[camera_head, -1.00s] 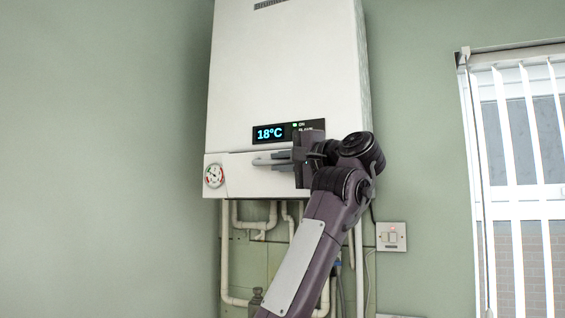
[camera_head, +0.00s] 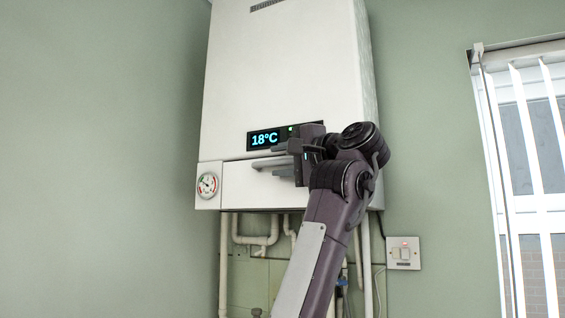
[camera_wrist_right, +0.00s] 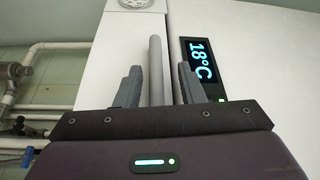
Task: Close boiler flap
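The white boiler (camera_head: 285,75) hangs on the wall in the head view. Its flap (camera_head: 240,188) is the white panel below the display, with a grey bar handle (camera_head: 268,163). The flap stands upright and looks about flush with the front; I cannot tell whether a small gap is left. My right gripper (camera_head: 287,160) is at the handle's right end. In the right wrist view, its two fingers (camera_wrist_right: 158,88) are spread, with the handle (camera_wrist_right: 156,62) between them and space on both sides. The gripper hides the flap's right part. My left gripper is not in view.
The display (camera_head: 265,139) reads 18°C, just above the flap. A round gauge (camera_head: 208,185) sits left of it. Pipes (camera_head: 258,239) run below the boiler. A wall switch (camera_head: 403,253) and a window with blinds (camera_head: 525,180) are to the right.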

